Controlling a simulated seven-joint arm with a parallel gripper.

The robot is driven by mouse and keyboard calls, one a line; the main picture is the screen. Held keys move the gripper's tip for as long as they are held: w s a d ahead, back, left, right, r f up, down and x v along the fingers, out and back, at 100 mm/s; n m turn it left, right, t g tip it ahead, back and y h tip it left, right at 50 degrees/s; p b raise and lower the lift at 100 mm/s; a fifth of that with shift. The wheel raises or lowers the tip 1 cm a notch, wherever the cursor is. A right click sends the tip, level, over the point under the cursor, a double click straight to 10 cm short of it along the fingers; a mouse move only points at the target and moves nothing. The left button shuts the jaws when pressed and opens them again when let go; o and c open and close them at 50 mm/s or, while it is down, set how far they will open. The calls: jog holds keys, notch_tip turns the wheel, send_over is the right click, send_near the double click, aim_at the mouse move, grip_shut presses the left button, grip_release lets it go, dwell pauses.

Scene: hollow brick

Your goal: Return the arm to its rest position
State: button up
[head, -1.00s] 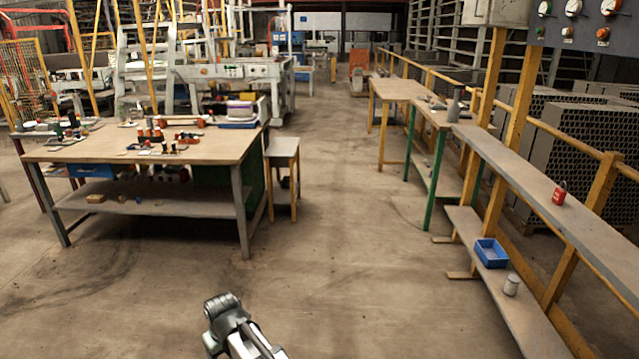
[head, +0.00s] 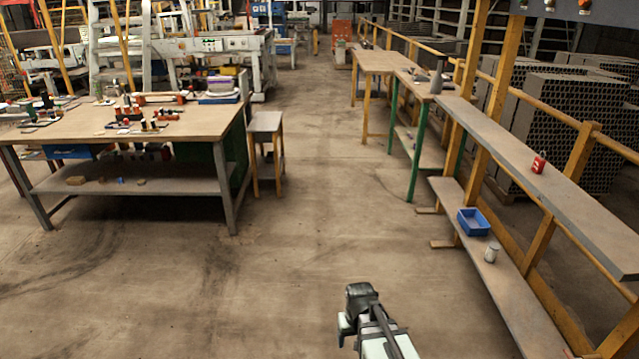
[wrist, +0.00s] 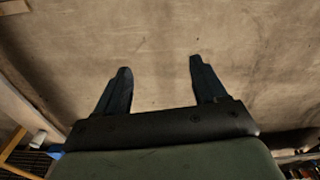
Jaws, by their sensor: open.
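My gripper shows in the wrist view (wrist: 158,88) with its two dark fingers spread wide apart and nothing between them. Only bare concrete floor lies behind the fingers. In the head view my arm shows at the bottom, right of the middle, above open floor. The fingertips cannot be made out there. My gripper is apart from the shelves and tables.
A long grey shelf (head: 540,165) with a red can (head: 538,163) runs along the right. The lower shelf (head: 525,292) bears a blue bin (head: 473,222) and a pale can (head: 491,252). A cluttered workbench (head: 190,125) stands left. The floor (head: 310,235) between is clear.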

jog(key=s+d+f+m, duration=0.2)
jog(key=s+d+f, duration=0.1)
jog(key=d, duration=0.4)
jog(key=s+f+g, duration=0.3)
jog(key=s+f, duration=0.6)
jog(key=s, duration=0.5)
jog(key=s+f+g, duration=0.4)
jog(key=s+f, duration=0.6)
jog(key=s, duration=0.5)
jog(key=shift+s, duration=0.3)
